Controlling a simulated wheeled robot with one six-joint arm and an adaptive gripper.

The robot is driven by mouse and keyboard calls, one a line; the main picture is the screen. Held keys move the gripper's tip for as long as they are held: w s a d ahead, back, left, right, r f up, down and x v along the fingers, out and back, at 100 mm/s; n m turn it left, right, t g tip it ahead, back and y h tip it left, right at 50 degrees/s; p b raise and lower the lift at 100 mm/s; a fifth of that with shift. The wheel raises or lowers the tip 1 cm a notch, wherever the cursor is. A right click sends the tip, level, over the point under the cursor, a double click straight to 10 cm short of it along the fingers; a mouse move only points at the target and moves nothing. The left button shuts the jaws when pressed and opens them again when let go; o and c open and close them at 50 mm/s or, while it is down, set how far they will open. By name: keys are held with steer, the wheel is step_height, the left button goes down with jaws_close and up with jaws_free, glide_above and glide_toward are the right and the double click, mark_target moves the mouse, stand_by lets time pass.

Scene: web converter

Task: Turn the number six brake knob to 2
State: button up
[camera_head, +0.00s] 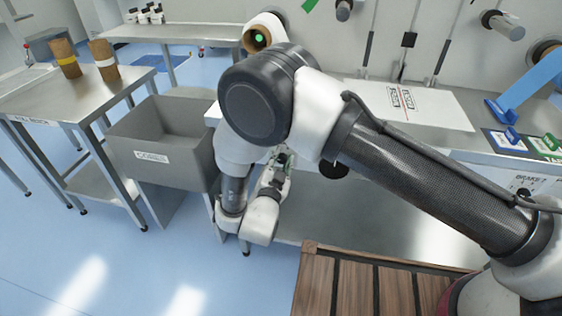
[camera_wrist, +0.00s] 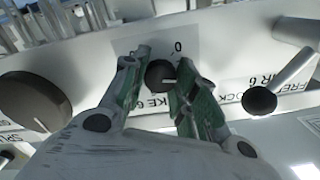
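The number six brake knob (camera_wrist: 160,73) is a small round black knob on a pale panel in the wrist view. A partly hidden label reading "KE 6" shows beside it, upside down, and a 0 mark stands above it. The knob's light pointer line lies toward the right finger. My gripper (camera_wrist: 163,80) has its green-padded fingers on either side of the knob, which about fills the gap between the tips. I cannot tell whether they touch it. In the head view my gripper (camera_head: 277,172) points at the machine front, and my arm hides the knob.
In the wrist view a large dark knob (camera_wrist: 35,100) is at left and a lever with a black ball end (camera_wrist: 260,100) at right. In the head view a grey cores bin (camera_head: 165,140) and a steel table (camera_head: 60,100) stand left, with a wooden slatted surface (camera_head: 345,285) in front.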

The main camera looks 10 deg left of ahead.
steer(key=shift+c, duration=0.6)
steer(key=shift+n, duration=0.3)
steer(key=o, duration=1)
steer(key=s, duration=1.2)
